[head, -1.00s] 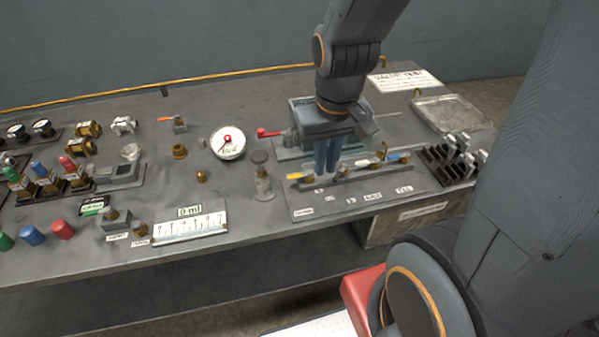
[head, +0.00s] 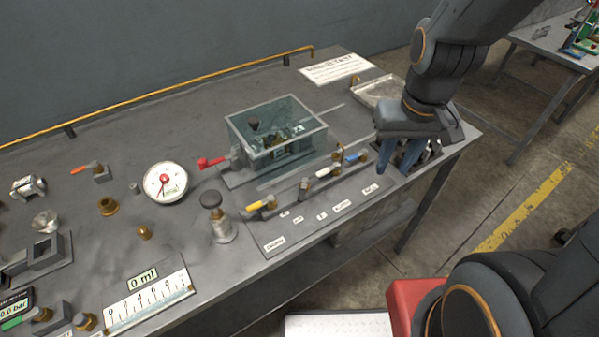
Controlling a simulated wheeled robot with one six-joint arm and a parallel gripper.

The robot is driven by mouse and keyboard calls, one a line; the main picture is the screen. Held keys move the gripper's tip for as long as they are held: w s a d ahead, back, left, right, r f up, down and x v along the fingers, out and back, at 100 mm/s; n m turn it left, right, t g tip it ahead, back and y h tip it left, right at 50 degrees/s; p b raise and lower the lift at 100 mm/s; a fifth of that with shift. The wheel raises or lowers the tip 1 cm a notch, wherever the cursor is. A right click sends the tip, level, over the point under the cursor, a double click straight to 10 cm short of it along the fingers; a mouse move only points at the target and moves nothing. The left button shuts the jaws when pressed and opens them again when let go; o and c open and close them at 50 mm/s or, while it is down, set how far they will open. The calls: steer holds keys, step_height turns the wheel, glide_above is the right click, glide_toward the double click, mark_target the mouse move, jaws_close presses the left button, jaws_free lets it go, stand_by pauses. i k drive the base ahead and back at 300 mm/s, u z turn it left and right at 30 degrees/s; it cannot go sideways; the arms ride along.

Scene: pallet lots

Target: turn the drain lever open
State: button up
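A row of small valve levers stands on a grey plate (head: 283,240) at the bench's front. A red lever (head: 211,162) sticks out left from the side of the glass tank (head: 275,135). The labels are too small for me to tell which lever is the drain. My gripper (head: 400,158) points down to the right of the blue lever, over the black rack. Its blue fingers look apart with nothing between them.
The black rack (head: 430,152) is partly hidden by my gripper. A metal tray (head: 378,92) lies behind it. A round gauge (head: 166,182) and a dark-topped knob (head: 213,200) stand left of the levers. The back left bench top is clear.

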mark_target(271, 198)
steer(key=z, duration=0.7)
steer(key=k, duration=0.9)
steer(key=u, duration=1.75)
steer(key=i, duration=0.5)
steer(key=z, duration=0.05)
